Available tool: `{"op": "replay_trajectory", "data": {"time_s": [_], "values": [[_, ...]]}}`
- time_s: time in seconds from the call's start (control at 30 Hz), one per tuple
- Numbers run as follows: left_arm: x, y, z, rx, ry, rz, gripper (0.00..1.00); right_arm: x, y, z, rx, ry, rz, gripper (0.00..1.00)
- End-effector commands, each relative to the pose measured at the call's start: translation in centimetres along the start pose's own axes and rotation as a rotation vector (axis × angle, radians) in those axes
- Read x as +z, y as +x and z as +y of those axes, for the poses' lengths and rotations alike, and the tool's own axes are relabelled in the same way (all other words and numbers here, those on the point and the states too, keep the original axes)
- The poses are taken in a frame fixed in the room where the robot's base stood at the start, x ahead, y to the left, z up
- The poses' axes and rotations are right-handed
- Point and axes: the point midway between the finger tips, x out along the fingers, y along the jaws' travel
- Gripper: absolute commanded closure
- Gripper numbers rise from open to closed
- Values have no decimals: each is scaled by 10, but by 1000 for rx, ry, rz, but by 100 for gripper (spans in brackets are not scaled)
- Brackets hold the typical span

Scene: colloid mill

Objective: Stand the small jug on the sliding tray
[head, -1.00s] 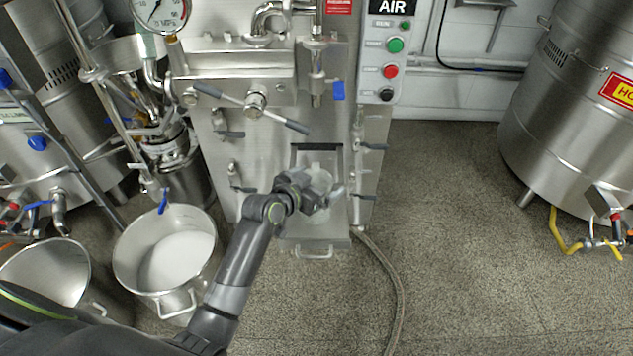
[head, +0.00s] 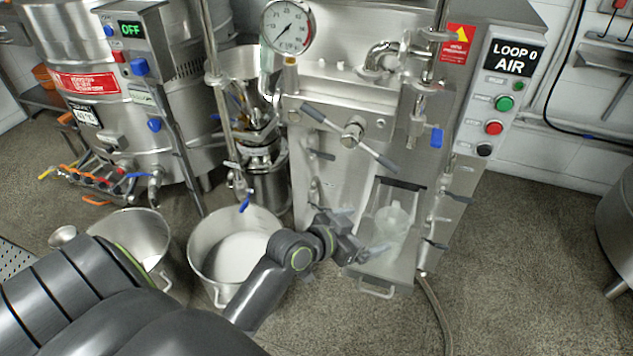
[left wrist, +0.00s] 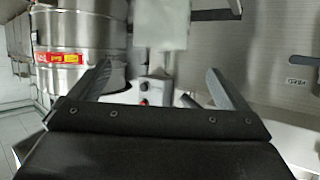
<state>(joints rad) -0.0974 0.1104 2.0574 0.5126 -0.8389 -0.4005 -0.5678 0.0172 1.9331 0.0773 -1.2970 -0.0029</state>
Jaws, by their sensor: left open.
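The small jug (head: 394,218), pale and translucent, stands upright in the machine's recess, on the sliding tray (head: 398,268) as far as I can see. The tray is a metal plate with a front handle. My left gripper (head: 368,251) is open and empty, just left of and in front of the jug. Whether its fingers touch anything is hard to tell in the head view. In the left wrist view the left gripper (left wrist: 160,82) shows its two fingers spread, with nothing between them. My right gripper is in neither view.
A large pot (head: 240,255) with white contents and another pot (head: 138,240) stand on the floor to the left. A crossbar handle (head: 350,133) and a blue-handled valve (head: 436,138) are above the recess. A hose (head: 436,305) runs along the floor at right.

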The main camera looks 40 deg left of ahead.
Motion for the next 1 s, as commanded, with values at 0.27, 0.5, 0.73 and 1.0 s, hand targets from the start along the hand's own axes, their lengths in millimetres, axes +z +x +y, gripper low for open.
{"op": "replay_trajectory", "data": {"time_s": [0.27,0.5,0.73,1.0], "values": [[49,-9,1,-17,-51,-130,3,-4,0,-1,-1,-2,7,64],[229,-89,20,-132,-266,-657,3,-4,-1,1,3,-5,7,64],[326,-178,44,-254,-402,-1009,3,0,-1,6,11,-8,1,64],[339,-195,48,-280,-423,-1069,3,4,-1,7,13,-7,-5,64]]}}
